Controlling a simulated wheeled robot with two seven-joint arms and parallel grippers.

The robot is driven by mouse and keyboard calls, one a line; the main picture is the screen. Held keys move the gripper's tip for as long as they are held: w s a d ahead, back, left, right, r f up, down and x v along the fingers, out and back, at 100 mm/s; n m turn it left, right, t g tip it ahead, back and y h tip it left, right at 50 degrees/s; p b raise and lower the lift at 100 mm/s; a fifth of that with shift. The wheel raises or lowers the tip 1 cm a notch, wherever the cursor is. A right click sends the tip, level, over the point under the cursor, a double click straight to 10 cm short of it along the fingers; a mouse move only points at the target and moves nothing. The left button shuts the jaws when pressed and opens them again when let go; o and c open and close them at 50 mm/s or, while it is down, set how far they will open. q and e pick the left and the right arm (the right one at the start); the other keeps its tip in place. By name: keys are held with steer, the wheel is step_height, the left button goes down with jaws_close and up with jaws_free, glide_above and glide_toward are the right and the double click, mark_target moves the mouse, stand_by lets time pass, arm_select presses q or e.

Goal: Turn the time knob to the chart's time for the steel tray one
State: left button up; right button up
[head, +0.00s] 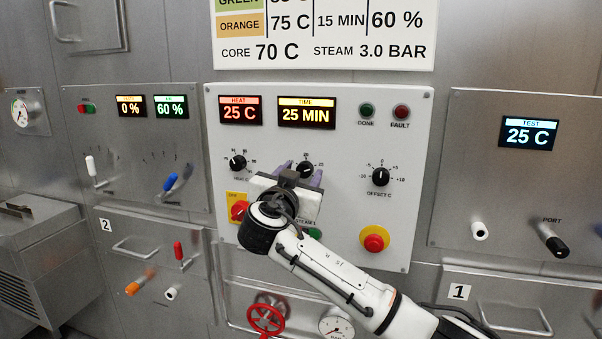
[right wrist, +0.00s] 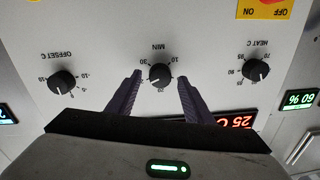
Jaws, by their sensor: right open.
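The time knob (head: 305,169) is a round black dial marked MIN on the white panel (head: 345,130). The yellow time display (head: 307,113) above it reads 25 MIN. In the right wrist view, which is upside down, the knob (right wrist: 160,75) lies between my right gripper's fingertips (right wrist: 160,78), with a visible gap on each side. My right gripper (head: 300,174) is open and partly covers the panel below the knob. The chart (head: 325,40) is cut off at the top; its orange row reads 75 C, 15 MIN, 60 %. My left gripper is out of view.
The heat knob (head: 238,162) and offset knob (head: 381,176) flank the time knob. A red stop button (head: 374,239) sits lower right, a red switch (head: 240,210) lower left. The heat display (head: 240,111) reads 25 C. A plate marked 1 (head: 459,291) is at lower right.

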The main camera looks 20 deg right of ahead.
steer(key=c, duration=1)
steer(key=shift+c, duration=0.2)
steer(key=shift+f, duration=0.1)
